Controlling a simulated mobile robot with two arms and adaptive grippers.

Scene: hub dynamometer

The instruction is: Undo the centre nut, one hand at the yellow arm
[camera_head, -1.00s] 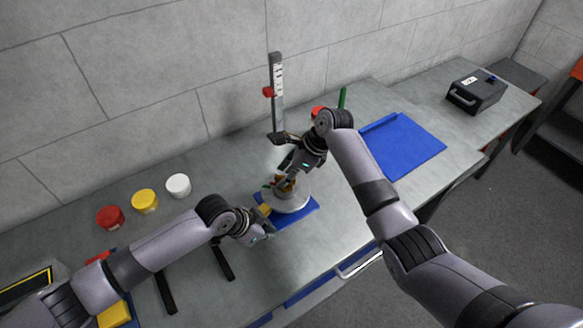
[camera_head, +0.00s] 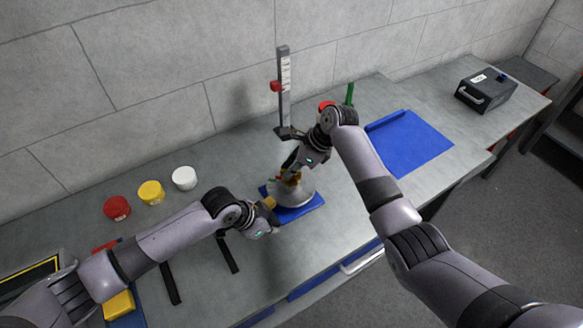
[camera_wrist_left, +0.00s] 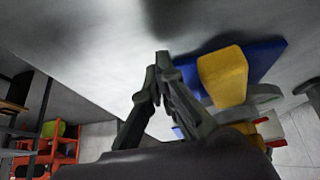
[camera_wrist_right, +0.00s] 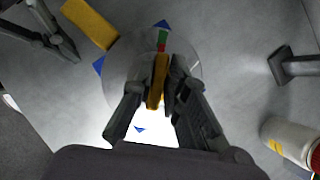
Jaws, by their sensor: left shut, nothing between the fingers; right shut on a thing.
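The hub, a pale grey round dome (camera_head: 300,195), sits on a blue base plate (camera_head: 313,205) on the bench. The yellow arm (camera_head: 268,203) sticks out from its left side; it shows as a yellow block in the left wrist view (camera_wrist_left: 224,76) and right wrist view (camera_wrist_right: 90,22). My right gripper (camera_wrist_right: 164,88) is above the hub, shut on an upright brass-yellow piece (camera_wrist_right: 157,80) at its centre, which appears to be the centre nut. My left gripper (camera_wrist_left: 157,65) is shut and empty, beside the yellow arm and apart from it. The fingers hide part of the nut.
A scale post (camera_head: 285,90) with a red slider stands behind the hub. Red (camera_head: 117,208), yellow (camera_head: 151,192) and white (camera_head: 184,178) pots stand at the left. A blue mat (camera_head: 410,142) lies right, and a black case (camera_head: 486,92) stands farther right. Bench behind the hub is partly clear.

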